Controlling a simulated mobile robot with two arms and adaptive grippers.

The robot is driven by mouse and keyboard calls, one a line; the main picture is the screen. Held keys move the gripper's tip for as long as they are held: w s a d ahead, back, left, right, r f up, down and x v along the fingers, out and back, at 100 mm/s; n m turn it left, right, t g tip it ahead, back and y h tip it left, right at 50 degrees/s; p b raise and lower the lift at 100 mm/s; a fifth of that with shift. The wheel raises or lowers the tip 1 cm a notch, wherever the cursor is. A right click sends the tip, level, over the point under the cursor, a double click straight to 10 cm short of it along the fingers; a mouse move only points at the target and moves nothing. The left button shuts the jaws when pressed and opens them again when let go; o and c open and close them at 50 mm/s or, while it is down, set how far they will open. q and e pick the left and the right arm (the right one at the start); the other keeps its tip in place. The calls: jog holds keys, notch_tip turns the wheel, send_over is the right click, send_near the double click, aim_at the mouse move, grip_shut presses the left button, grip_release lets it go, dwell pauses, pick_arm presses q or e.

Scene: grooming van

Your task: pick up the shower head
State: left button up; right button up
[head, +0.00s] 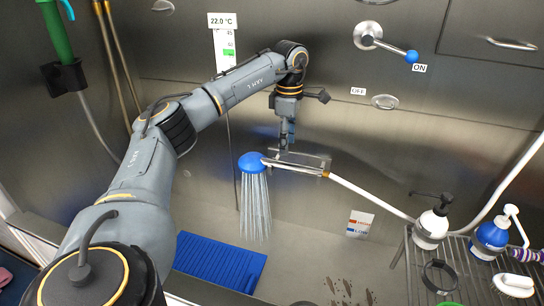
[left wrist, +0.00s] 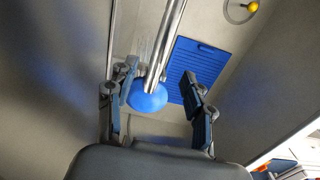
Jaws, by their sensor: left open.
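The shower head (head: 252,162) has a round blue head, and water streams down from it. It sits at the left end of a metal wall bracket (head: 310,160), and a white hose runs from the bracket's right end. My left gripper (head: 287,142) is just above the bracket, right of the blue head, pointing down. In the left wrist view the open fingers (left wrist: 160,80) stand on either side of the blue shower head (left wrist: 147,97) and a silver bar. I cannot tell whether they touch it. My right gripper is not in view.
A lever with a blue knob (head: 411,56) is on the wall by an ON label. A wire rack (head: 462,272) at lower right holds a white bottle (head: 431,230) and a blue bottle (head: 491,236). A blue ribbed mat (head: 218,262) lies below, left of the spray.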

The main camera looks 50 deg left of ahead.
aim_at(286, 163)
pick_arm(q)
jog(key=shift+f+p, duration=0.4)
jog(key=shift+f, duration=3.05)
grip_shut()
